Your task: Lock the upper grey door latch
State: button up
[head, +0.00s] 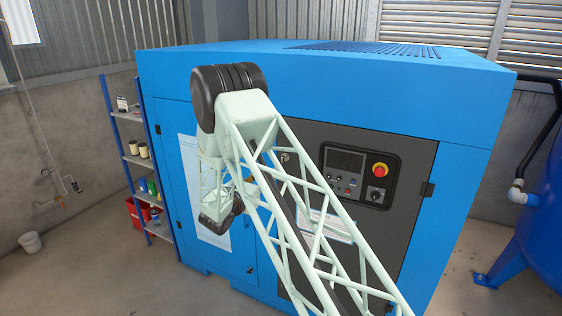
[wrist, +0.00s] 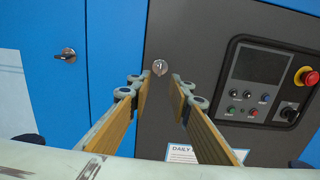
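The upper grey door latch (wrist: 159,67) is a small round silver fitting near the left edge of the dark grey door (wrist: 212,50) in the wrist view. Its turn position is too small to tell. My gripper (wrist: 160,84) is open and empty. Its two tan-padded fingers point toward the door, with the latch showing just beyond and between their tips. The fingers appear apart from the latch, though the exact gap cannot be told. In the head view my arm's lattice links cover much of the grey door (head: 410,150), and the gripper is hidden.
A control panel (wrist: 262,82) with a red emergency button (wrist: 306,77) and a black knob (wrist: 290,114) is right of the fingers. A blue shelf (head: 135,160) stands left of the blue cabinet (head: 420,85).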

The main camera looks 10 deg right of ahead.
jog(key=p+x, duration=0.2)
jog(key=x, duration=0.9)
jog(key=shift+w+d, duration=0.25)
jog(key=shift+w, duration=0.05)
grip_shut()
